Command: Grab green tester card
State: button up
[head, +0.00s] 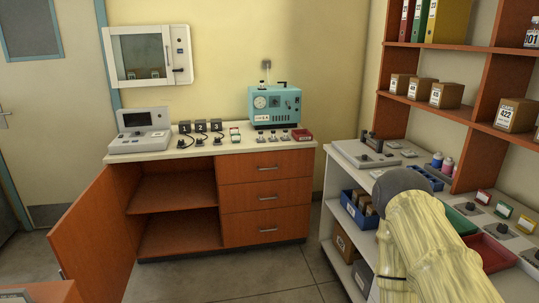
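Each is too small to read. My arm, in a pale yellow cover with a grey joint, reaches in from the lower right over the right bench. My gripper does not show, and the arm hides part of the bench.
A green tray (460,222) and a red tray (490,252) lie beside my arm. Shelves with boxes (446,94) rise above the bench. The back cabinet's orange door (100,235) hangs open at left. A teal machine (274,105) stands on the counter. Grey floor between is clear.

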aim_at(236, 138)
jog(key=i, duration=3.05)
jog(key=u, duration=1.3)
